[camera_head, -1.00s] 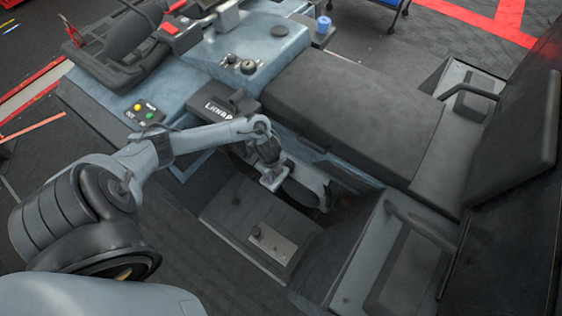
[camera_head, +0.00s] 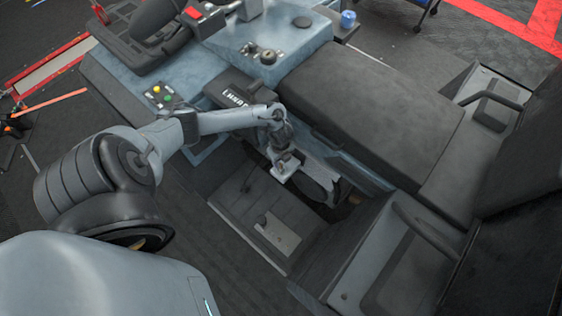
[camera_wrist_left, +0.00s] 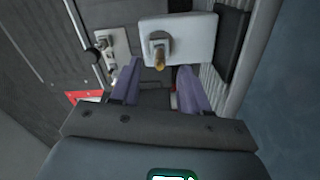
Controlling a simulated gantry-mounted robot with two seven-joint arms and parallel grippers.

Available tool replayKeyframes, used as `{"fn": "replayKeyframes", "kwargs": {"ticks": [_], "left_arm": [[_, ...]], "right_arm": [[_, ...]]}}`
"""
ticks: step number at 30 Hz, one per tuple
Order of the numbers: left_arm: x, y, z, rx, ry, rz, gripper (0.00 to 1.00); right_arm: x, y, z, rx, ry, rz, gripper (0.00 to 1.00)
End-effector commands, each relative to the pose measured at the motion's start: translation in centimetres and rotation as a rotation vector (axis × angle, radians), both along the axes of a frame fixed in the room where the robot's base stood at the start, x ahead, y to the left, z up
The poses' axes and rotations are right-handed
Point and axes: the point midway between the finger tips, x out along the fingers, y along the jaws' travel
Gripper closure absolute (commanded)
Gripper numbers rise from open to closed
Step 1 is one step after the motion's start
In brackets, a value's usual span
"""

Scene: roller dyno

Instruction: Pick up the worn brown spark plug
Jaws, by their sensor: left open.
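A small brown-tipped plug (camera_wrist_left: 159,60), which looks like the worn spark plug, sticks out of a pale plate (camera_wrist_left: 197,33) in the left wrist view. My left gripper (camera_wrist_left: 160,67) is open, with its two purple fingers on either side of the plug's tip in that picture. I cannot tell how far the tip is from the fingers in depth. In the head view my left gripper (camera_head: 284,168) reaches down into the gap beside the seat; the plug is too small to make out there. My right gripper is not in view.
The long dark seat (camera_head: 370,95) is to the right of my left arm. A dark box with a metal plate (camera_head: 278,235) lies below the gripper. A console with coloured buttons (camera_head: 163,95) stands to the left. A handle (camera_head: 425,225) rises at the lower right.

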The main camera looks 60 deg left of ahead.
Motion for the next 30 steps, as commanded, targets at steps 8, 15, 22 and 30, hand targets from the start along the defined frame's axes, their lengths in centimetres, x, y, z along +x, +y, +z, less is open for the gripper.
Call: {"fn": "replayKeyframes", "kwargs": {"ticks": [8, 15, 22, 30], "left_arm": [[0.0, 0.0, -3.3, 0.001, 0.000, 0.002, 0.55], [0.0, 0.0, -3.5, 0.001, -0.001, 0.000, 0.55], [0.0, 0.0, -3.5, 0.001, -0.001, 0.000, 0.79], [0.0, 0.0, -3.5, 0.001, -0.001, 0.001, 1.00]], "right_arm": [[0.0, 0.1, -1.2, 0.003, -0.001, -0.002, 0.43], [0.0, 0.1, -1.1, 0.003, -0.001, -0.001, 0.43], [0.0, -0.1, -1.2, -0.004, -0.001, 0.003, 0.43], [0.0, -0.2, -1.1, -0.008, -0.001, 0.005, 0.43]]}}
